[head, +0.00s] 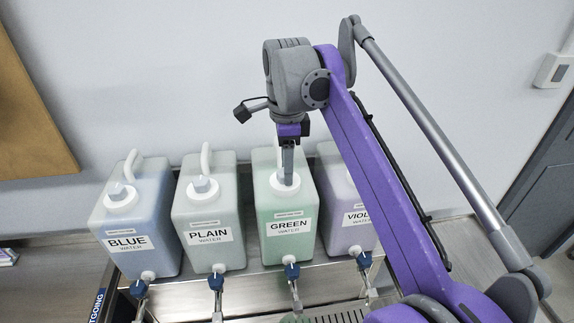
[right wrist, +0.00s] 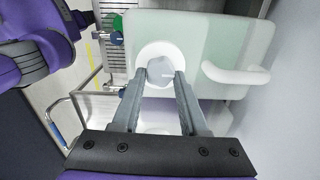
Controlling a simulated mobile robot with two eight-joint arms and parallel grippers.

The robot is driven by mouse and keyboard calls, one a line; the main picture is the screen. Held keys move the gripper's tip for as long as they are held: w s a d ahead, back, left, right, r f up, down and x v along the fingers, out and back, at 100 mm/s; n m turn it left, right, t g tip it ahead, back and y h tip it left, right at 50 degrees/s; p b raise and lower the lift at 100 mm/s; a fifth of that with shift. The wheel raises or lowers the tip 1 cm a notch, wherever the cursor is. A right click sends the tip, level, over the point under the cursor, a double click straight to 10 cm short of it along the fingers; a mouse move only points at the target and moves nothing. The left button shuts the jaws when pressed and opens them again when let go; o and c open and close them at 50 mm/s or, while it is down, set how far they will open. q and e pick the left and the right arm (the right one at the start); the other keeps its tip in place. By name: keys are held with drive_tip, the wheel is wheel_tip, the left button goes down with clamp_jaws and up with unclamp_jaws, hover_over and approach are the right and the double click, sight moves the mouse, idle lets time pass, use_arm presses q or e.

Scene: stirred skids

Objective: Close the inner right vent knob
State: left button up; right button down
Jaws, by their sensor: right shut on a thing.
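Four-sided jugs stand in a row on a metal stand. The inner right one is the green water jug (head: 275,206), labelled GREEN. Its grey faceted vent knob (right wrist: 160,70) sits on a round white cap (head: 277,186). My right gripper (head: 287,180) comes down from above onto this cap. In the right wrist view its two grey fingers (right wrist: 158,80) are shut on the vent knob, one on each side. In the head view the fingers mostly hide the knob. My left gripper is not in view.
The blue jug (head: 139,213) and plain jug (head: 210,213) stand to the left, each with a grey knob on top. The violet jug (head: 345,210) stands close on the right, partly behind my arm. Taps with blue fittings (head: 291,271) are at the front. A wall is behind.

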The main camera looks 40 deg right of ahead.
idle(0.4)
drive_tip(key=shift+c, duration=2.2)
unclamp_jaws()
drive_tip(key=shift+r, duration=0.1)
wheel_tip(320, 180, up, 11)
drive_tip(key=shift+p, duration=0.35)
drive_tip(key=shift+f, duration=0.2)
